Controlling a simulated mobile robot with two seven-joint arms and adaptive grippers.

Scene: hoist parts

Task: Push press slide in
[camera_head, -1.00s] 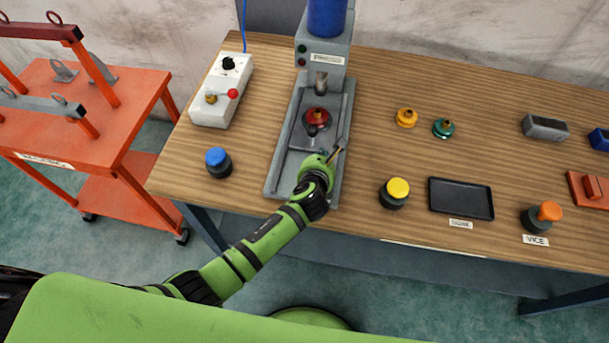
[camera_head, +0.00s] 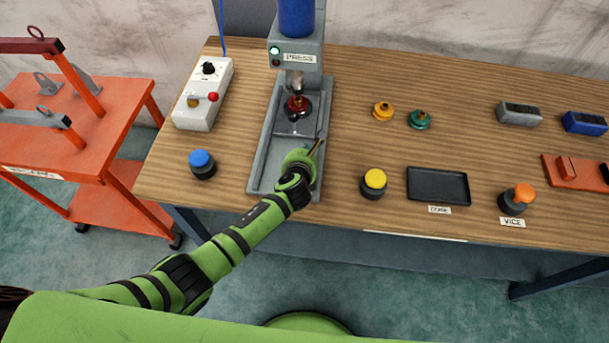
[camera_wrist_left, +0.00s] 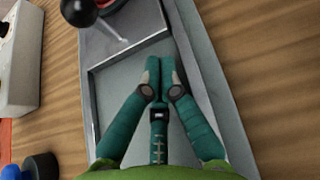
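The press (camera_head: 297,60) stands at the back of the bench, with a green lamp (camera_head: 275,51) lit on its front. Its slide (camera_head: 293,127) is a grey plate in a long rail tray (camera_head: 262,165). A red round part (camera_head: 298,106) sits on the slide under the ram (camera_head: 296,82). The slide's black knob (camera_head: 293,117) stands at its near side and also shows in the left wrist view (camera_wrist_left: 78,10). My left gripper (camera_head: 318,143) is over the tray, nearer than the slide and apart from the knob. In the left wrist view its fingers (camera_wrist_left: 160,66) are together and empty. My right gripper is out of view.
A control box (camera_head: 203,95) and a blue button (camera_head: 202,164) stand left of the press. A yellow button (camera_head: 373,184), a black tray (camera_head: 438,186), and yellow (camera_head: 383,111) and green (camera_head: 420,120) parts lie to the right. An orange cart (camera_head: 85,130) stands at the left.

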